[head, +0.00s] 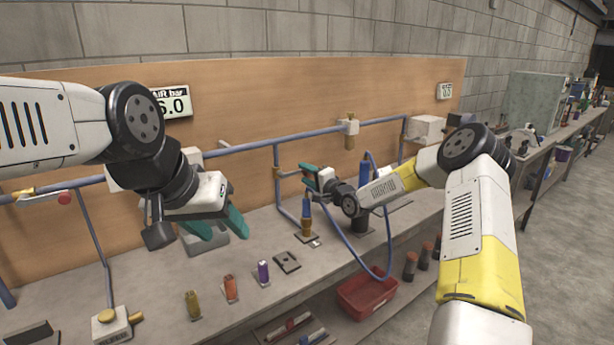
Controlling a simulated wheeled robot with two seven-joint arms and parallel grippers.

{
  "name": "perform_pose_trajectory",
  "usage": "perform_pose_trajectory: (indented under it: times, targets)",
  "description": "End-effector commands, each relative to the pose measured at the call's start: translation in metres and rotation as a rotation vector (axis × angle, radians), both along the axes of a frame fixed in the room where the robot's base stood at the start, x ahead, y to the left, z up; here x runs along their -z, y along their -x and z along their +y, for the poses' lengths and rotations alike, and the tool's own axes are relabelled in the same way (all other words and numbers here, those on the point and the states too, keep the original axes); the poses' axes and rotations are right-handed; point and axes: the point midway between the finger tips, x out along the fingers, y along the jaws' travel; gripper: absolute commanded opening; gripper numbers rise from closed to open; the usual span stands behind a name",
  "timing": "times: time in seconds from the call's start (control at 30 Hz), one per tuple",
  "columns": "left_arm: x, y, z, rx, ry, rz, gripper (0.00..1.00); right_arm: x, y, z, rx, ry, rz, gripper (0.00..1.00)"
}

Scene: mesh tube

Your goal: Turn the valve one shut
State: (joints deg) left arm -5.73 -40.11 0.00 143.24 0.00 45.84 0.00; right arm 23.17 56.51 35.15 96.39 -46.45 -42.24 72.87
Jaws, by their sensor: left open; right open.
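No label marks which fitting is valve one. A valve (42,196) with a brass body and red knob sits on the blue pipe at the far left. A pale block with a brass knob (113,321) stands on the bench at lower left. A brass fitting (348,128) sits on the upper pipe at centre right. My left gripper (222,230) is open and empty over the bench, right of the red-knobbed valve and apart from it. My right gripper (305,178) is open near the vertical pipes; I cannot tell whether it touches anything.
A smaller display (445,91) hangs right. Orange (230,288) and purple (263,272) cylinders stand on the bench. A blue hose (345,240) loops near a red bin (367,297).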

Motion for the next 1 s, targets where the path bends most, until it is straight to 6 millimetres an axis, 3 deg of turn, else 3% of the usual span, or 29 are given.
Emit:
perform_pose_trajectory:
  times: [0.5,1.0]
  targets:
    - [0.0,0.0,0.0,0.0,0.0,0.0,0.51,0.0,0.056,-0.043,0.002,0.0,0.002,0.44]
    - [0.0,0.0,0.0,0.0,0.0,0.0,0.51,-0.001,0.064,-0.045,-0.001,0.03,0.002,0.44]
